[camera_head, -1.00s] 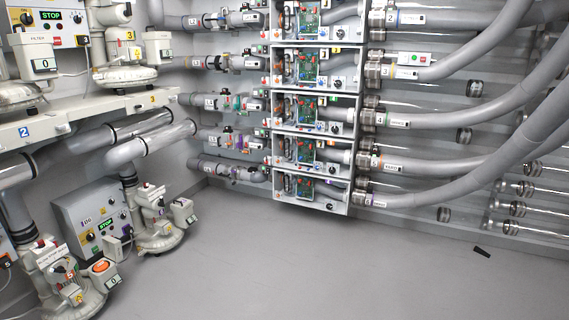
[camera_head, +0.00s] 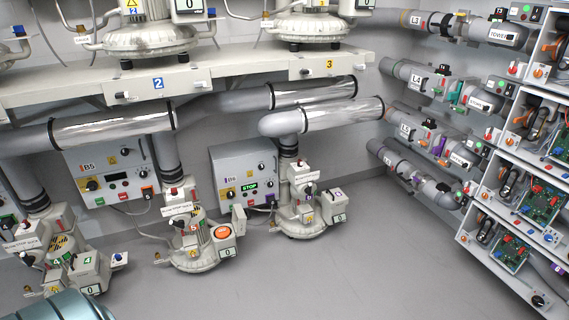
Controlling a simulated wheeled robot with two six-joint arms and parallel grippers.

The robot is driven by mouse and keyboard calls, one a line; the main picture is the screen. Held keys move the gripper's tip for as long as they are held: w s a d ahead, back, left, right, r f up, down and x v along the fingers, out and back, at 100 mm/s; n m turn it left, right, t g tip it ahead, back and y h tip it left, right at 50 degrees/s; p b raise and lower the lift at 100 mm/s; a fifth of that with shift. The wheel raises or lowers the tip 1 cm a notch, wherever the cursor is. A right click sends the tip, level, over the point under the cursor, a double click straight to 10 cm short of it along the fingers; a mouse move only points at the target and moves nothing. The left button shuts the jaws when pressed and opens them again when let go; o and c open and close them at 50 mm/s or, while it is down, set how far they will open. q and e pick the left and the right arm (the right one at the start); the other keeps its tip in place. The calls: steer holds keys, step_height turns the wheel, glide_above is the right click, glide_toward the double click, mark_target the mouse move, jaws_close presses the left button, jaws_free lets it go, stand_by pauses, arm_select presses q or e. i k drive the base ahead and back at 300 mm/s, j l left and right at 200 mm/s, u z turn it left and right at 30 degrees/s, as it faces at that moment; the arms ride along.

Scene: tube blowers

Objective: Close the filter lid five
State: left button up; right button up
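Blower five (camera_head: 190,250) stands on the floor left of centre, below the control box marked B5 (camera_head: 110,172). Its small white filter box (camera_head: 226,249) has a round orange filter (camera_head: 222,232) showing on top. A pale flat lid (camera_head: 239,219) stands upright at the right side of this box, so the box looks open. The lid's hinge is too small to make out. The neighbouring filter box (camera_head: 334,207) on blower six has a plain covered top. Neither of my grippers is in view.
Blower six (camera_head: 305,215) stands to the right, and blower four (camera_head: 60,262) to the left. A shelf (camera_head: 230,75) with more blowers runs above, with thick pipes below it. An electronics rack (camera_head: 520,240) is at the right. The floor (camera_head: 330,270) in front is clear.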

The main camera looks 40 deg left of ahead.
mark_target(242, 219)
steer(key=i+l+u, duration=0.1)
steer(key=i+u, duration=0.3)
steer(key=i+l+u, duration=0.2)
steer(key=u, duration=0.2)
steer(key=i+l+u, duration=0.6)
steer(key=l+u, duration=0.2)
steer(key=i+l+u, duration=0.2)
steer(key=l+u, duration=0.25)
steer(key=i+l+u, duration=0.1)
steer(key=l+u, duration=0.35)
steer(key=l, duration=0.35)
steer(key=l+u, duration=0.45)
steer(key=l, duration=0.4)
